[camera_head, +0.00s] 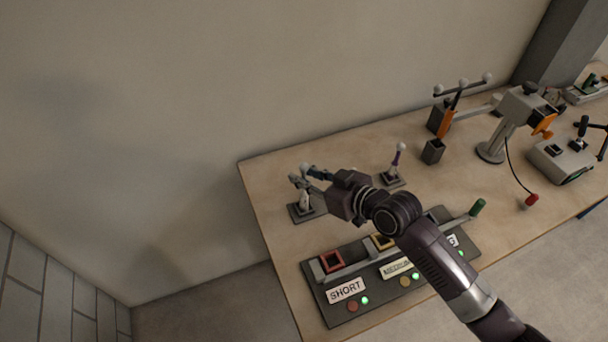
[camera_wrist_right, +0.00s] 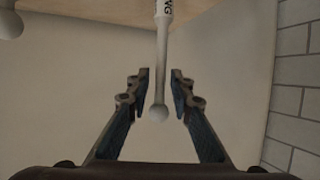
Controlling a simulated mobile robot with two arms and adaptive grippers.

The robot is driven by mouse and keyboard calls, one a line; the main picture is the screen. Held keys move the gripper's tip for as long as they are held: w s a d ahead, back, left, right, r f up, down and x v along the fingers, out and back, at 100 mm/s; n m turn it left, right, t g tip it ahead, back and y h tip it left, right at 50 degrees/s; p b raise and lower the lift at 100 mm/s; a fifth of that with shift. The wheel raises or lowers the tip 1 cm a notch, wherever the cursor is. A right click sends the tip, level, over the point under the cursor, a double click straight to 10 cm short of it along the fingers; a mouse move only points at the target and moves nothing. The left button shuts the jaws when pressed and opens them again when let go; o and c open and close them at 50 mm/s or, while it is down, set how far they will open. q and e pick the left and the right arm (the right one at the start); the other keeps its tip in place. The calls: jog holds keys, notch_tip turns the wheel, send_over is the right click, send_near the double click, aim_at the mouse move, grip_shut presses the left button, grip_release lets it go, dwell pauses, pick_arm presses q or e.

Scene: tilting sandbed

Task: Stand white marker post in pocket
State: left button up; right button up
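A white marker post (camera_head: 305,199) with a ball end stands in a dark base (camera_head: 296,214) near the table's left edge. In the right wrist view the white post (camera_wrist_right: 162,60) bears the letters "NG", and its ball end lies between my fingers. My right gripper (camera_head: 309,177) is open around the post's upper part, with a visible gap on each side in the wrist view (camera_wrist_right: 158,75). A dark panel (camera_head: 318,297) has a red-framed pocket (camera_head: 331,260) by a "SHORT" label and a yellow-framed pocket (camera_head: 381,242). My right arm hides part of the panel. My left gripper is not in view.
A purple-banded post (camera_head: 397,161) with a white ball stands in another dark base to the right. A lever with a green handle (camera_head: 478,206) spans the panel.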

jog(key=shift+o, duration=0.3)
jog(key=v, duration=1.2)
